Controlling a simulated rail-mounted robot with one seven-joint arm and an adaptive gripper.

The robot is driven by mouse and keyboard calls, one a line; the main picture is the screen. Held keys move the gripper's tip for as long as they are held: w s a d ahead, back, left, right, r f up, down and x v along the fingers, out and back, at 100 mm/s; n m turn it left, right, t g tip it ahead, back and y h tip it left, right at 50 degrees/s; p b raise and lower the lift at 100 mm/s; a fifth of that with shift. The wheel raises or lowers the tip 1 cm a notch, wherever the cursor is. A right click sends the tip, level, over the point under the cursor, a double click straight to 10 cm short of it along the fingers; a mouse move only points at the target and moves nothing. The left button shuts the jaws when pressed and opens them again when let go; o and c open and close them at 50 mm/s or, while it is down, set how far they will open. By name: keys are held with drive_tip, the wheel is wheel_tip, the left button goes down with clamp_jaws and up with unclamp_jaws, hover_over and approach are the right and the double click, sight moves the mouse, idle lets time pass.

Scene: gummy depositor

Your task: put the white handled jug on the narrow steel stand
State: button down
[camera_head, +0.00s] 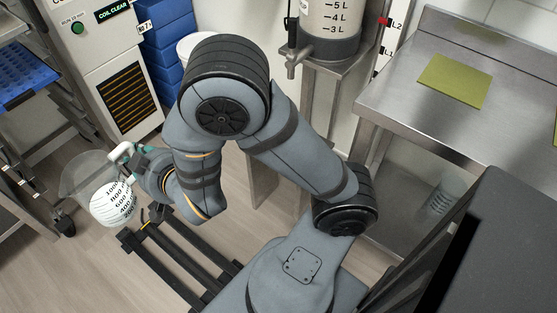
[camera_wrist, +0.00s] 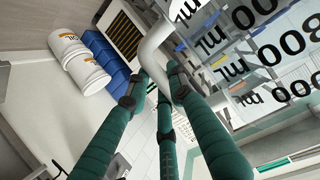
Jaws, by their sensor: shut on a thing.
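The white handled jug (camera_head: 112,204) is a clear beaker with black volume marks, held in the air at the left of the head view. Its marked wall (camera_wrist: 275,60) fills the upper right of the wrist view. My gripper (camera_head: 131,158) is shut on the jug's white handle (camera_wrist: 154,50); the green fingers lie around the handle in the wrist view. The narrow steel stand (camera_head: 345,74) is at the top centre of the head view, beyond my arm and well to the right of the jug. A tank with a tap stands over it.
A steel bench (camera_head: 395,85) with a green mat (camera_head: 454,81) is at the right. Blue bins (camera_head: 171,50) and a white bucket (camera_head: 197,42) stand behind my arm. A control cabinet (camera_head: 105,70) and a rack with a blue tray (camera_head: 22,76) are at the left.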

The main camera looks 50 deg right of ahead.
wheel_tip(320, 180, down, 6)
drive_tip(key=w+b, duration=0.1)
drive_tip(key=b, duration=0.4)
drive_tip(key=w+d+f+m+h, duration=0.25)
drive_tip(key=w+d, duration=0.25)
drive_tip(key=d, duration=0.5)
drive_tip(key=s+d+f+m+g+h, duration=0.1)
drive_tip(key=d+f+m+g+h, duration=0.15)
drive_tip(key=d, duration=0.75)
drive_tip(key=s+d+f+m+g+h, duration=0.1)
drive_tip(key=d+m+h, duration=0.3)
drive_tip(key=d, duration=0.6)
drive_tip(key=s+d+f+m+g+h, duration=0.1)
drive_tip(key=s+d+m+g+h, duration=0.1)
drive_tip(key=s+d+m+g, duration=0.6)
drive_tip(key=s+d+f+m+g+h, duration=0.15)
drive_tip(key=s+d+g, duration=0.25)
drive_tip(key=s+d, duration=0.75)
drive_tip(key=shift+m+t+h, duration=0.25)
drive_tip(key=shift+m+h, duration=0.2)
drive_tip(key=shift+m, duration=0.1)
drive_tip(key=f+b, duration=0.1)
drive_tip(key=f, duration=0.2)
drive_tip(key=s+a+f+b, duration=0.1)
drive_tip(key=f, duration=0.2)
drive_tip(key=s+f+b, duration=0.1)
drive_tip(key=f, duration=0.2)
drive_tip(key=shift+a, duration=0.3)
